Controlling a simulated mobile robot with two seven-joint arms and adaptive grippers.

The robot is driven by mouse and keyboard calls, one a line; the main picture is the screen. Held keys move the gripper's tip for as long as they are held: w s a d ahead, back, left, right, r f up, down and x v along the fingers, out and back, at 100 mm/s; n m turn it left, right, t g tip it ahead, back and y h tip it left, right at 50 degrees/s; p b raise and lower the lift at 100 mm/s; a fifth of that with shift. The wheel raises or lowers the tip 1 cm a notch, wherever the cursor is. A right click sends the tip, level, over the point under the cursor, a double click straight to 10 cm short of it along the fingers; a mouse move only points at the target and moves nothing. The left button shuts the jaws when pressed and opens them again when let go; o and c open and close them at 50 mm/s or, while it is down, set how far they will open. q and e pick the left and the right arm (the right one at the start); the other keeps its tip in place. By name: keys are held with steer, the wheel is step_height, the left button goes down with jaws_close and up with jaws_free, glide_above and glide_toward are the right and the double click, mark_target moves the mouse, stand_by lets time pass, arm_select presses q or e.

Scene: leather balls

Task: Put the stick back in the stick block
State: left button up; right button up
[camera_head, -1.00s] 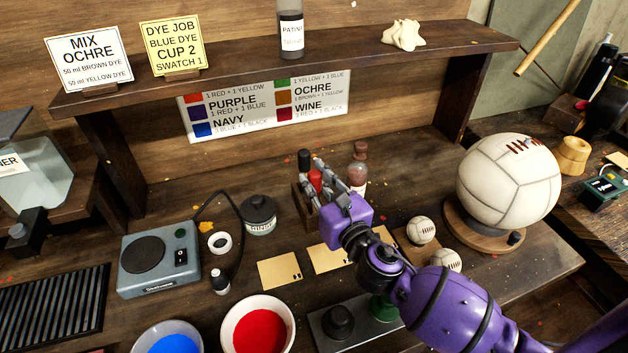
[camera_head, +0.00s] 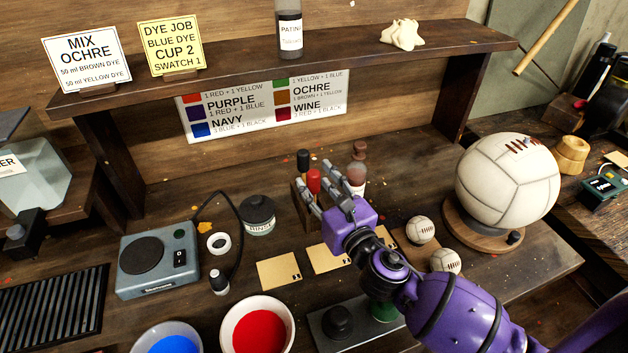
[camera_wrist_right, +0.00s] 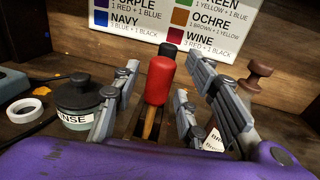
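The stick block (camera_head: 298,208) is a small wooden stand at the back middle of the bench, partly hidden by my right gripper. A red-headed stick (camera_head: 314,181) stands upright at the block, with a black-headed stick (camera_head: 304,160) behind it. In the right wrist view the red-headed stick (camera_wrist_right: 160,80) shows its pale wooden shaft going down between the fingers. My right gripper (camera_head: 318,188) has its fingers spread around the red-headed stick, with gaps on both sides. The shaft's lower end is hard to make out. My left gripper is not in view.
A rinse jar (camera_head: 258,215) stands left of the block, and a brown bottle (camera_head: 358,168) stands close behind my right gripper. Swatch cards (camera_head: 279,272), cups of red dye (camera_head: 258,330) and blue dye (camera_head: 167,342) lie nearer. The shelf (camera_head: 250,70) overhangs the back.

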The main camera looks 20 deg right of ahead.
steer(key=s+d+b, duration=0.1)
steer(key=s, duration=0.9)
steer(key=shift+s+d, duration=0.15)
steer(key=shift+d, duration=0.2)
steer(key=shift+f, duration=0.1)
